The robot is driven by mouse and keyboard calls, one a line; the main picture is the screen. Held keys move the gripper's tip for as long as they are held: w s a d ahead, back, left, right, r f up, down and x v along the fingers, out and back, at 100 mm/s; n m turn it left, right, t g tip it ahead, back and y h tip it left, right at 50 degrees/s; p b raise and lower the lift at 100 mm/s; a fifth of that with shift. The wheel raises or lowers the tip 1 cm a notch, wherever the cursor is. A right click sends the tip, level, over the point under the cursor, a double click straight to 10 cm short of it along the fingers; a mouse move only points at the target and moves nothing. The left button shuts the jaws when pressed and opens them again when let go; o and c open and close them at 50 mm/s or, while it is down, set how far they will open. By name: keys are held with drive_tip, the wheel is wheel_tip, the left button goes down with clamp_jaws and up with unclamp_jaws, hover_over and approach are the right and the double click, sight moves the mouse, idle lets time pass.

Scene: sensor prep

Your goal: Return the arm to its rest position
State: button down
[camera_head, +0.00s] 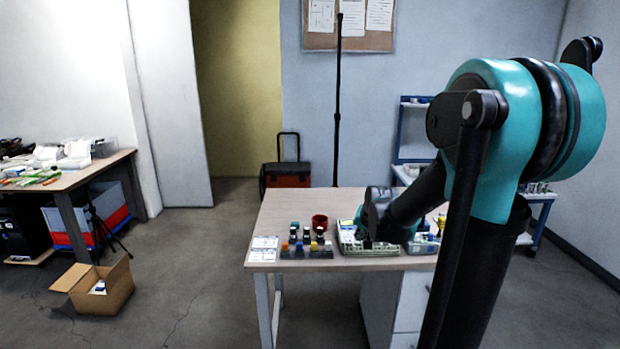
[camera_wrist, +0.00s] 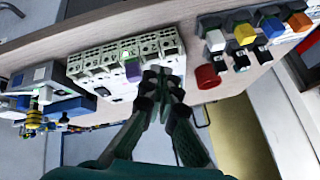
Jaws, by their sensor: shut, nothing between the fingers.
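My gripper (camera_wrist: 162,78) is shut and empty in the wrist view, its black fingertips together above the table. A pale slotted tray (camera_wrist: 92,62) lies beside and partly behind the fingertips, with a purple-topped piece (camera_wrist: 133,70) in one slot. In the head view my teal and black arm reaches from the right over the wooden table (camera_head: 292,208), and the gripper (camera_head: 371,222) is over the pale tray (camera_head: 350,244). Whether the fingertips touch the tray cannot be told. The arm hides part of the table's right side.
A dark rack (camera_head: 305,251) with coloured caps stands at the table's front, near a red cup (camera_head: 320,222) and white labels (camera_head: 264,247). A grey bin (camera_head: 423,243) of parts sits right of the tray. A cardboard box (camera_head: 103,290) lies on the floor at left.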

drive_tip(key=s+f+n+g, duration=0.1)
drive_tip(key=s+f, duration=0.3)
drive_tip(key=s, duration=0.9)
drive_tip(key=s+d+f+n+g, duration=0.1)
drive_tip(key=s+f+n+g, duration=0.1)
drive_tip(key=s, duration=1.1)
wheel_tip(320, 180, down, 3)
drive_tip(key=shift+r+n+h, duration=0.1)
drive_tip(key=shift+n+h, duration=0.2)
drive_tip(key=shift+n, duration=0.6)
